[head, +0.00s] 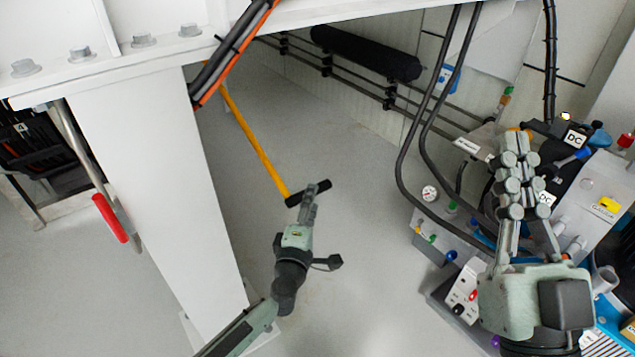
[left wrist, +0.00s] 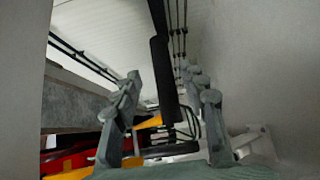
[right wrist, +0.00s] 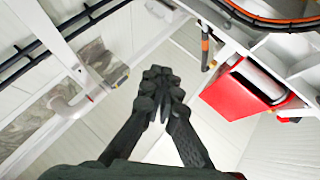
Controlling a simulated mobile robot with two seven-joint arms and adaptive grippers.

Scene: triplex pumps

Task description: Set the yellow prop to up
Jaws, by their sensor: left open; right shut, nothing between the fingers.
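The yellow prop (head: 255,145) is a long yellow bar that runs down and to the right from behind the white beam. A black crosswise handle (head: 321,186) is at its lower end. My left gripper (head: 311,190) is at this handle. In the left wrist view my left gripper (left wrist: 168,88) is open, with the black handle (left wrist: 161,70) between its fingers; I cannot tell whether they touch. A yellow part (left wrist: 150,122) shows behind the fingers there. My right gripper (head: 515,150) is shut and empty, in front of the equipment at the right, far from the prop.
A white post (head: 160,170) stands left of my left arm. Black hoses (head: 430,120) hang between the prop and the control equipment (head: 465,290) at the right. A red-gripped lever (head: 110,218) is at the left. The grey floor in the middle is clear.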

